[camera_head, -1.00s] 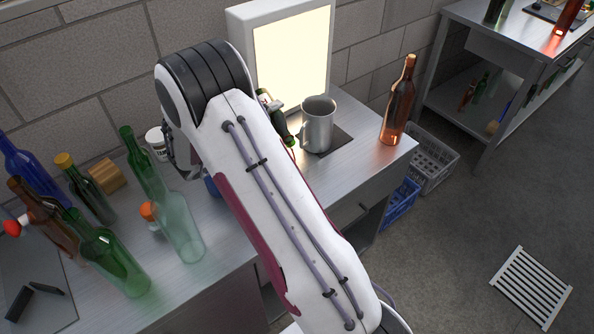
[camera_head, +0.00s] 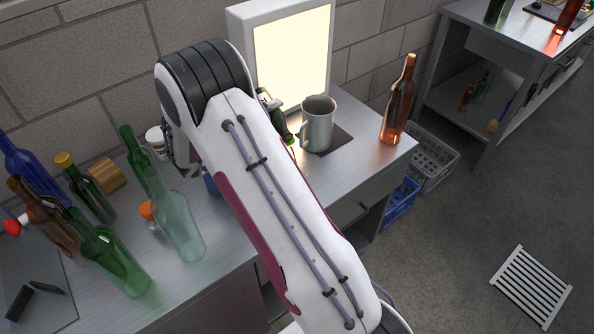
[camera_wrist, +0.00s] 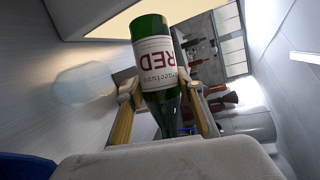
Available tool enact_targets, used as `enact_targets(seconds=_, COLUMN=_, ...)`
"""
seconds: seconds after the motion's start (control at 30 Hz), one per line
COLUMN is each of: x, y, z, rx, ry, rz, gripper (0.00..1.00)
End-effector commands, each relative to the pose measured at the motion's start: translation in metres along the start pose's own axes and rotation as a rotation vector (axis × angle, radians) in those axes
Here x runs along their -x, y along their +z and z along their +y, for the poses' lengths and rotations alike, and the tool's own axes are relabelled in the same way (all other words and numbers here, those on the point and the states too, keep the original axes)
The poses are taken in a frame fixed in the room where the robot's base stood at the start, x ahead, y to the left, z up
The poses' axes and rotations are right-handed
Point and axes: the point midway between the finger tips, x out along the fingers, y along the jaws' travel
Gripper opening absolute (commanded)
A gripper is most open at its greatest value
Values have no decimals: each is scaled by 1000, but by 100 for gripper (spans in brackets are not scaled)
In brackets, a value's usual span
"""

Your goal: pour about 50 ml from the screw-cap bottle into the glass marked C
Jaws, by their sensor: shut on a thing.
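My gripper (camera_wrist: 162,105) is shut on a green bottle with a white label (camera_wrist: 154,60), one finger on each side of it. The label's large red lettering reads "RED" upside down in the wrist view. The bottle's neck runs down behind my gripper's body, so its mouth and any cap are hidden. In the head view part of the bottle (camera_head: 280,124) shows tilted beside the metal jug, mostly behind my arm. A faint clear rounded shape (camera_wrist: 85,84) at the left of the wrist view may be a glass. I cannot make out a C mark on anything.
The metal jug (camera_head: 318,127) stands on a dark mat, before a lit panel (camera_head: 291,60). An amber bottle (camera_head: 398,105) stands near the bench's right end. Several bottles, including a pale green one (camera_head: 178,225), and a wooden block (camera_head: 106,175) crowd the left.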

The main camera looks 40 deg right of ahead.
Motion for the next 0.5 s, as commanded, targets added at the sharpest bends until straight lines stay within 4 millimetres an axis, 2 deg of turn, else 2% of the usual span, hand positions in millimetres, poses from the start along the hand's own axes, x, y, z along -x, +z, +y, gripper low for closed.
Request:
enact_targets(seconds=0.3, x=-2, y=4, z=0, rx=170, ry=75, rz=44, gripper=3)
enact_targets(seconds=0.5, x=-2, y=4, z=0, rx=203, ry=88, rz=53, gripper=3)
